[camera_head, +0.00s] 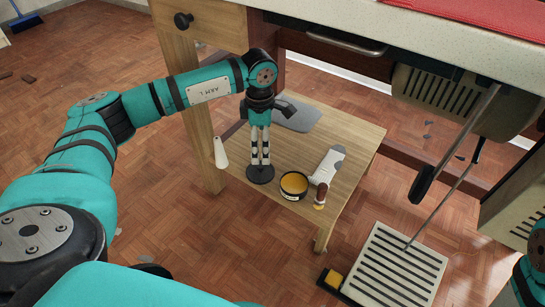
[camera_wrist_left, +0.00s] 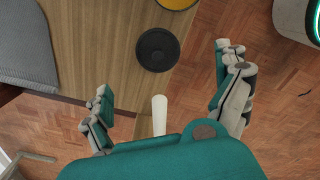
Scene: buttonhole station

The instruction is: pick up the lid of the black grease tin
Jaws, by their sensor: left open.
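The lid, a flat black disc (camera_head: 260,174), lies on the small wooden table near its front left edge. It also shows in the left wrist view (camera_wrist_left: 157,50). The black grease tin (camera_head: 294,186) stands open just to its right, with yellow grease inside; part of it shows at the top of the left wrist view (camera_wrist_left: 176,3). My left gripper (camera_head: 260,158) points down above the lid, open and empty. In the head view its fingertips overlap the lid's far edge, so the exact gap is hard to tell. My right gripper is out of view.
On the wooden table (camera_head: 352,148), a pale metal plate (camera_head: 327,166) and a brown-handled brush (camera_head: 320,195) lie right of the tin. A slatted pedal (camera_head: 400,265) stands lower right.

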